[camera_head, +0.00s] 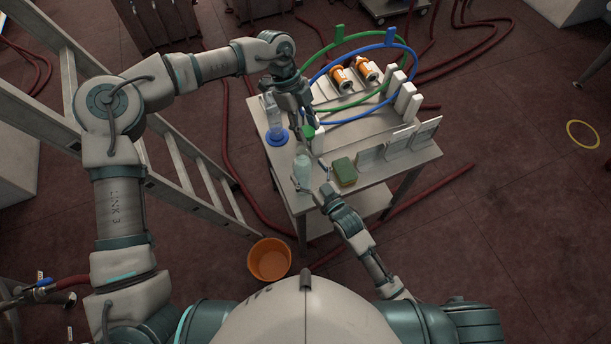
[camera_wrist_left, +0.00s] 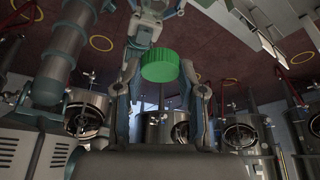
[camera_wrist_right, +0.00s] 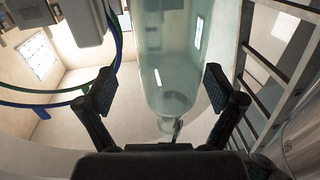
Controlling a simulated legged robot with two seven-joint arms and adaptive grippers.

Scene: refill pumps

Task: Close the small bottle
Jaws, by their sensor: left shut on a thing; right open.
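The small bottle (camera_head: 302,168) is a pale green, translucent bottle standing near the front left of the table. In the right wrist view the bottle (camera_wrist_right: 172,65) shows large between my right gripper's fingers. My right gripper (camera_head: 312,190) is open at the bottle, with a finger on either side; contact cannot be told. A green cap (camera_head: 308,131) is at the fingertips of my left gripper (camera_head: 305,122), behind the bottle in the head view. In the left wrist view my left gripper is shut on the green cap (camera_wrist_left: 160,66). The bottle's mouth is hard to make out.
A clear cylinder with a blue base (camera_head: 277,137) stands left of the bottle. A green and yellow sponge (camera_head: 345,172) lies to its right. White holders, orange pumps (camera_head: 341,79) and looped hoses fill the table's back. An orange bucket (camera_head: 269,259) and a ladder (camera_head: 190,170) stand beside the table.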

